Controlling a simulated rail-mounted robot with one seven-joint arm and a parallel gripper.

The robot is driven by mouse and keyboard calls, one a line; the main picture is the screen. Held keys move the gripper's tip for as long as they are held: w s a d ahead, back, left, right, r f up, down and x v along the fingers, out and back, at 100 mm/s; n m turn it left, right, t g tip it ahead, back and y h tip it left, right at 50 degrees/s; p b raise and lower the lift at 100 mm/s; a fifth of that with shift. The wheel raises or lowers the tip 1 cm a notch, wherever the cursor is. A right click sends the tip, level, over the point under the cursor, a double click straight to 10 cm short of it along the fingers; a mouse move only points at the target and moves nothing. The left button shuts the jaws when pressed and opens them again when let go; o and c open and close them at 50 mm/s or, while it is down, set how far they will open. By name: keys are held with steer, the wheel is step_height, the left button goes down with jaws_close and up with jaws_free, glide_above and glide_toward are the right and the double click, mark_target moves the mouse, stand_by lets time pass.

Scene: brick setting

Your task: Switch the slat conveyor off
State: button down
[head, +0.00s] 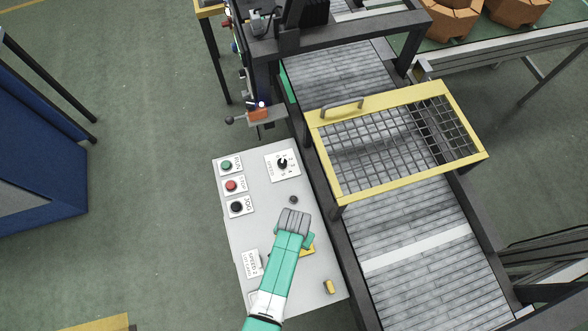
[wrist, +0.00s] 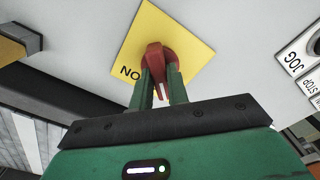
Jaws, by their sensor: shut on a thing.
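The slat conveyor (head: 415,235) runs down the right of the head view beside a light grey control panel (head: 265,205). In the wrist view a red rotary switch (wrist: 156,58) sits on a yellow plate (wrist: 185,38). The plate's lettering looks like an upside-down ON. My gripper (wrist: 161,90) is shut on the switch's red handle, one finger on each side. A white mark shows on the handle between the fingers. In the head view my gripper (head: 308,239) is over the panel's right side and hides the switch; only an edge of the yellow plate (head: 308,251) shows.
A green button (head: 226,165), a red STOP button (head: 231,185) and a black JOG button (head: 236,207) line the panel's left side. A speed dial (head: 282,162) is at the top. A yellow-framed mesh guard (head: 385,140) stands over the conveyor, close to the panel.

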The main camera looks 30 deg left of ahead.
steer(key=c, duration=1.4)
jaws_free()
steer(key=shift+o, duration=0.2)
step_height(320, 180, up, 8)
steer(key=shift+f+p, duration=0.1)
steer(key=shift+p, duration=0.55)
